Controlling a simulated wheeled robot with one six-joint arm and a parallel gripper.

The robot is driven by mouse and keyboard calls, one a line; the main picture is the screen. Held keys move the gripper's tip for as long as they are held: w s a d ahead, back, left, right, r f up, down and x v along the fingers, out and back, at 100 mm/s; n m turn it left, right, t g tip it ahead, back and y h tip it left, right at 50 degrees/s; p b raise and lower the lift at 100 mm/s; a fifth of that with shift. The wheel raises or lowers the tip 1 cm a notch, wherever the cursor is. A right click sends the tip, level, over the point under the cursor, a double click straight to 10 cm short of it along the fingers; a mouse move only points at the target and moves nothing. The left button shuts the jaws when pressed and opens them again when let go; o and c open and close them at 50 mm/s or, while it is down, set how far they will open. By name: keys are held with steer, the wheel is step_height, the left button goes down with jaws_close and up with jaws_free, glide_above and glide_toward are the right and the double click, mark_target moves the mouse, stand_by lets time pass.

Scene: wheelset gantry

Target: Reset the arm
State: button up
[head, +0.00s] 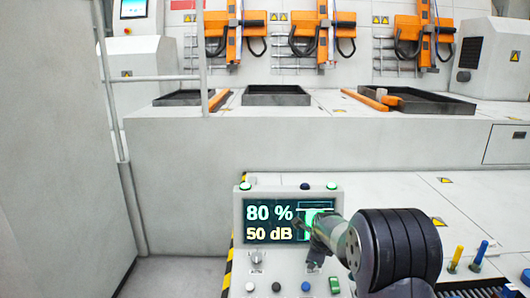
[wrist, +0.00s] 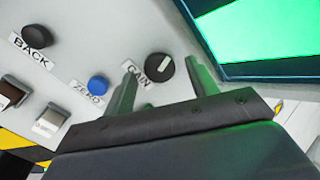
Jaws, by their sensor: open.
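My gripper (head: 306,222) is in front of the grey control panel (head: 240,275), over the right part of its screen (head: 262,210). The screen reads 80 % and 50 dB. In the wrist view my gripper (wrist: 163,85) is open and empty, its two fingers apart. A black GAIN knob (wrist: 159,70) with a white pointer shows between the fingertips. I cannot tell how far the fingers stand from the panel. A blue ZERO button (wrist: 98,85) and a dark BACK button (wrist: 37,36) lie to the left.
Yellow and black striping (head: 227,275) edges the panel's left side. A yellow-handled tool (head: 456,258) and a blue-handled tool (head: 480,255) stand at right. Behind is a long pale bench (head: 250,140) with black trays (head: 275,95) and orange gantry units (head: 315,30). Bare floor shows at left.

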steer(key=shift+w+f, duration=0.3)
steer(key=shift+f, duration=0.2)
steer(key=shift+s+r+n, duration=0.1)
steer(key=shift+n, duration=0.7)
steer(key=n+p, duration=0.1)
steer(key=n, duration=0.2)
steer(key=n+p, duration=0.1)
steer(key=n, duration=0.5)
steer(key=shift+y, duration=0.3)
steer(key=n+p, duration=0.2)
steer(key=n, duration=0.3)
steer(key=shift+r+n+g, duration=0.1)
steer(key=shift+n+g, duration=0.2)
steer(key=shift+g, duration=0.1)
steer(key=n+p, duration=0.2)
steer(key=n, duration=0.1)
steer(key=shift+n, duration=0.4)
steer(key=shift+n+p, duration=0.55)
steer(key=shift+n, duration=0.15)
